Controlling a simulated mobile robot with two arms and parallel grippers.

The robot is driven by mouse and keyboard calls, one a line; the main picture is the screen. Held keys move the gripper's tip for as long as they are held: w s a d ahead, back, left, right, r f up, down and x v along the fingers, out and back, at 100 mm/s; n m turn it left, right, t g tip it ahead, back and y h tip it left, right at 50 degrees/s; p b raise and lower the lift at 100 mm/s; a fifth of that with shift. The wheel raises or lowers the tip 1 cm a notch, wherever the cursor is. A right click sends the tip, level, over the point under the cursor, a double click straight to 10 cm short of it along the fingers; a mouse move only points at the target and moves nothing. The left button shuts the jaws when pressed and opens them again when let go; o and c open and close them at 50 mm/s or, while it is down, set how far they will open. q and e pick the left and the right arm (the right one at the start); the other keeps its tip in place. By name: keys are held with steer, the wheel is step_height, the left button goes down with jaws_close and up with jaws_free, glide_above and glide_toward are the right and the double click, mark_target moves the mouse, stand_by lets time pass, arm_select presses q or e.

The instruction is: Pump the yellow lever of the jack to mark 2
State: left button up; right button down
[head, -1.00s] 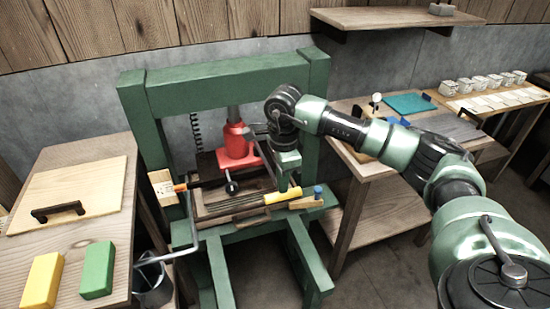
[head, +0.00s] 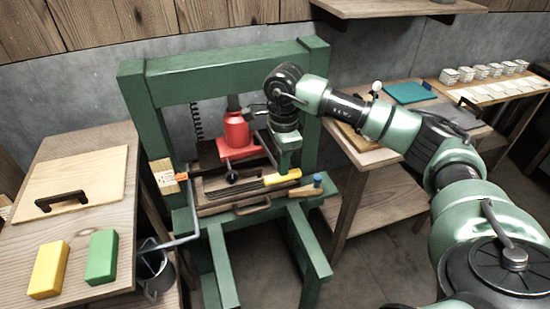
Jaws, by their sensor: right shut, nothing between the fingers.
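The red jack (head: 237,133) stands inside the green press frame. Its lever runs out to the right and ends in a yellow handle (head: 283,177), low over the front of the press. My right gripper (head: 286,170) points down at the yellow handle, shut and empty. Its fingertips meet the handle's upper edge in the picture and are partly hidden there; I cannot tell whether they touch it. A small pale scale plate (head: 163,174) with an orange pointer (head: 181,178) sits on the left post; its marks are too small to read. My left gripper is out of view.
The green press frame (head: 225,65) surrounds the jack. A wooden bar with a blue knob (head: 318,180) lies by the handle. A bench with a yellow block (head: 48,270) and a green block (head: 101,258) is left. A table with a blue-green mat (head: 408,92) is right.

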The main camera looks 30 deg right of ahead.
mark_target(282, 180)
step_height(282, 180, down, 6)
steer(key=b, duration=0.3)
steer(key=shift+w+r, duration=0.1)
steer(key=shift+r, duration=0.1)
step_height(282, 180, up, 8)
steer(key=p, duration=0.4)
step_height(282, 180, up, 6)
steer(key=p, duration=0.4)
steer(key=shift+a+f, duration=0.1)
stand_by(0.4)
